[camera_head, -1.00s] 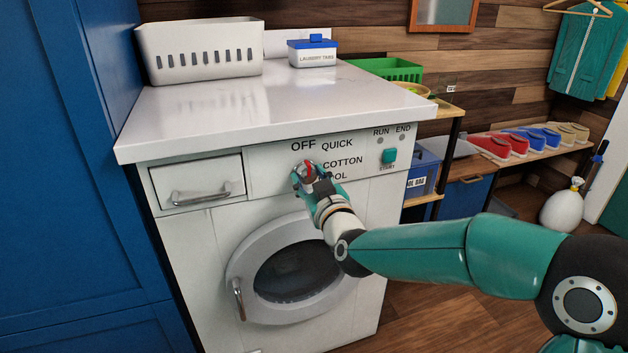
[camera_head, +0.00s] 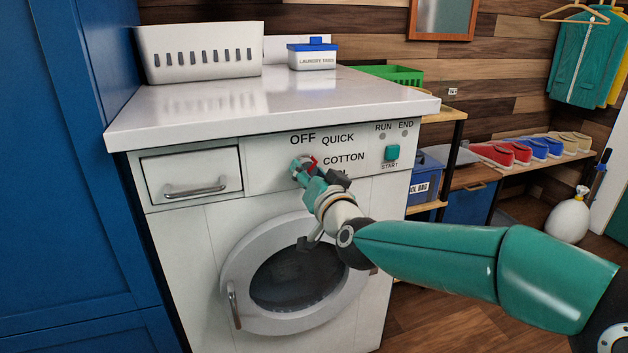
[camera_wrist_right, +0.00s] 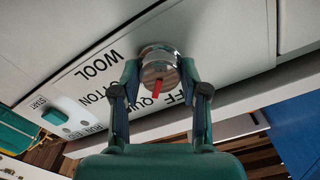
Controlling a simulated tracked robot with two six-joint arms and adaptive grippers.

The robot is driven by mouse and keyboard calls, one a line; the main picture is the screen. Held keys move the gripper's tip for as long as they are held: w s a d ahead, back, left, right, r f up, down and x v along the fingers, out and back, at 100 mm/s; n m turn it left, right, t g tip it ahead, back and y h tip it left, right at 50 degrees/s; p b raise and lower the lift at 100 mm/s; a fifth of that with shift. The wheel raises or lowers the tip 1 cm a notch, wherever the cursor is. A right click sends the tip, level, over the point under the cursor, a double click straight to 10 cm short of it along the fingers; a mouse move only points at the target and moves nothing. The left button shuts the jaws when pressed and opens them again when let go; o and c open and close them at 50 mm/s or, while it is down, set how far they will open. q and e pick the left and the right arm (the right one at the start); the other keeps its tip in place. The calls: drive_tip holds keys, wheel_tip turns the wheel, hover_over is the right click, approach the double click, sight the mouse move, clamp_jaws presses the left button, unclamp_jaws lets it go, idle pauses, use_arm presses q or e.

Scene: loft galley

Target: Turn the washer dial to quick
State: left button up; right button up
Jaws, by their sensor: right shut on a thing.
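The washer (camera_head: 190,250) has a panel with a round silver dial (camera_head: 303,161) bearing a red pointer. Around the dial are the words OFF, QUICK and COTTON; WOOL is mostly hidden by my gripper in the head view. My right gripper (camera_head: 312,173) is shut on the dial. In the right wrist view its fingers (camera_wrist_right: 160,74) hold both sides of the dial (camera_wrist_right: 160,54). My left gripper is not in view.
A green START button (camera_head: 391,153) and RUN and END lamps sit right of the dial. The door (camera_head: 240,270) below is shut. A white basket (camera_head: 200,55) and laundry tabs box (camera_head: 312,56) stand on top. A tall blue cabinet (camera_head: 60,170) is close on the left.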

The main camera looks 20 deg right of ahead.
drive_tip(key=shift+d+r+m, duration=0.15)
drive_tip(key=shift+m, duration=0.15)
drive_tip(key=o, duration=1.1)
drive_tip(key=shift+o, duration=0.2)
drive_tip(key=s, duration=1.2)
drive_tip(key=shift+d+f, duration=0.15)
drive_tip(key=shift+f, duration=0.05)
